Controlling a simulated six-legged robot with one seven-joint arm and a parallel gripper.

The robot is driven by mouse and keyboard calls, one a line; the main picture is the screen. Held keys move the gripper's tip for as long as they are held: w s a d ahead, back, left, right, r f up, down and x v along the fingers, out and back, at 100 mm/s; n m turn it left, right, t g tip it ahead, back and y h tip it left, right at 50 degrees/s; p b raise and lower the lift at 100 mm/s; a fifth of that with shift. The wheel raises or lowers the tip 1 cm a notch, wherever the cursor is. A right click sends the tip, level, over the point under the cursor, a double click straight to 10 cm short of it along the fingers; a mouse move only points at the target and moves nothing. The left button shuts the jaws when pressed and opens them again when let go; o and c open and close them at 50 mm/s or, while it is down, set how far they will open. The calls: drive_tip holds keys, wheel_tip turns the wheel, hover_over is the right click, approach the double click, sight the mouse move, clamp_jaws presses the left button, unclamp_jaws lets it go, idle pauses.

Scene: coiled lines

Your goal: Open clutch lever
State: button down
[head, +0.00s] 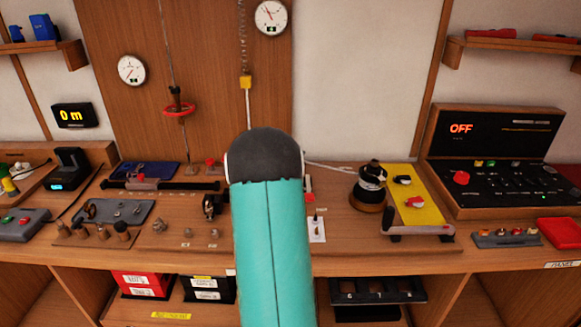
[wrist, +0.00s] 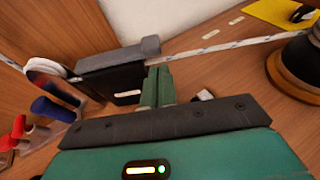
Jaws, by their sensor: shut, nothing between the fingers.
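The clutch shows in the wrist view as a black block with a grey lever (wrist: 125,53) lying along its top. A white line (wrist: 200,46) comes out of the clutch's right side. My gripper (wrist: 158,72) is shut and empty, its green fingers together just right of the black clutch body (wrist: 112,82), close to the lever's rounded right end. I cannot tell whether they touch it. In the head view my teal arm covers the gripper and the clutch; the line (head: 330,168) emerges to the right of the arm.
A dark winch (head: 370,190) stands right of my arm, and also in the wrist view (wrist: 298,70). Blue (wrist: 52,108) and red (wrist: 20,130) handles stand left of the clutch. A yellow board (head: 416,197) and a control panel (head: 490,160) lie farther right.

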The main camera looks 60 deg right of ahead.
drive_tip(key=shift+x, duration=1.45)
drive_tip(key=shift+r, duration=0.1)
